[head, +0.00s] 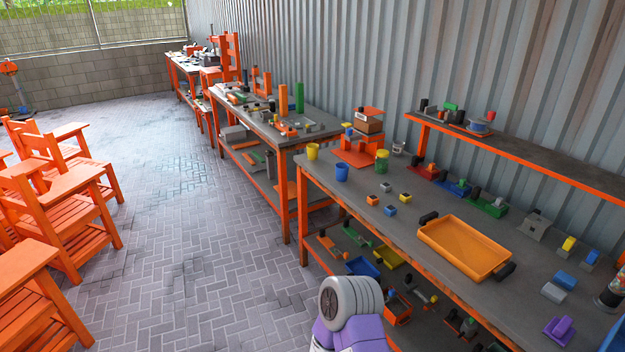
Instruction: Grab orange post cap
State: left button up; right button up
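A small orange piece (373,200), which looks like the orange post cap, sits near the front edge of the long grey-topped workbench (340,197). Part of my own arm, grey and purple, shows at the bottom centre in front of the bench. Neither of my grippers is in view.
An orange tray (462,247) with dark handles lies on the bench right of the caps. A raised shelf (540,160) runs along the wall. Orange chairs (60,190) stand left; the paved floor between is clear.

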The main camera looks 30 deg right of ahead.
aim_at(372, 201)
jog(key=z, duration=0.3)
jog(key=i, duration=1.75)
jog(key=z, duration=0.9)
